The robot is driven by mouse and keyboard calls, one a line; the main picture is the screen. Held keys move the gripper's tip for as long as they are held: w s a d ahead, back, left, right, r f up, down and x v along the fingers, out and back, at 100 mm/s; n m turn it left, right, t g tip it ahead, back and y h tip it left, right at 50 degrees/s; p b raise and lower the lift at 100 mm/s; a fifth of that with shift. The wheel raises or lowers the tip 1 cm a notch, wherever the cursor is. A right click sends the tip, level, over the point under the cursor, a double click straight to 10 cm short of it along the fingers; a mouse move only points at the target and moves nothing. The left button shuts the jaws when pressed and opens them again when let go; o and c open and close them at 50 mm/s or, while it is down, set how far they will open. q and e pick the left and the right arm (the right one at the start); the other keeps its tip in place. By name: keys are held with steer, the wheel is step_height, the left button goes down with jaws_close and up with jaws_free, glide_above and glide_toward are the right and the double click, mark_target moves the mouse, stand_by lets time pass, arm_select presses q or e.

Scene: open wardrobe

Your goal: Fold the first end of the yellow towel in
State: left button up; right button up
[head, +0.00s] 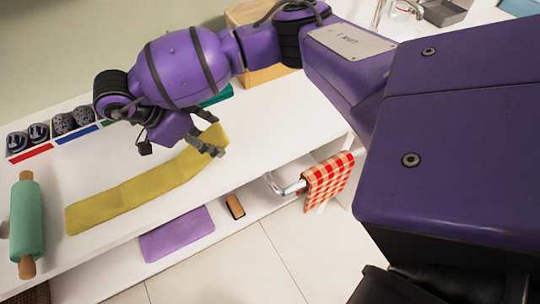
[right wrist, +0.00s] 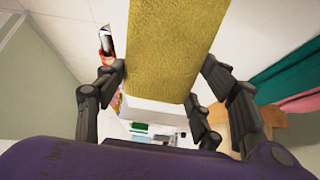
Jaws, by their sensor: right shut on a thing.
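The yellow towel (head: 128,193) lies as a long narrow strip on the white surface (head: 290,110). Its right end rises off the surface at my right gripper (head: 213,143). The gripper's fingers are at this end, shut on the towel. In the right wrist view the towel (right wrist: 165,45) runs as a broad strip from the top down between the finger pairs. My left gripper is not in view.
A teal rolling pin (head: 27,215) lies at the left edge. Dark patterned rolls (head: 62,123) stand along the back left behind coloured labels. A lilac cloth (head: 177,232) and a brush (head: 235,206) lie on the lower shelf. A red checkered cloth (head: 328,180) hangs on a rail at the front.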

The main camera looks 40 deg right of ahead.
mark_target(199, 152)
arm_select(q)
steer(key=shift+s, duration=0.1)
arm_select(e)
steer(key=shift+a, duration=0.15)
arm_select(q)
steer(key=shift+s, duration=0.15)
arm_select(e)
steer(key=shift+a, duration=0.4)
steer(key=shift+w+a+r, duration=0.1)
steer(key=shift+a, duration=0.05)
steer(key=shift+a, duration=0.5)
steer(key=shift+w+a, duration=0.1)
steer(key=shift+a, duration=0.15)
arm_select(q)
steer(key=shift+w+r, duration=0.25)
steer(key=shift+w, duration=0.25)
arm_select(e)
steer(key=shift+a, duration=0.25)
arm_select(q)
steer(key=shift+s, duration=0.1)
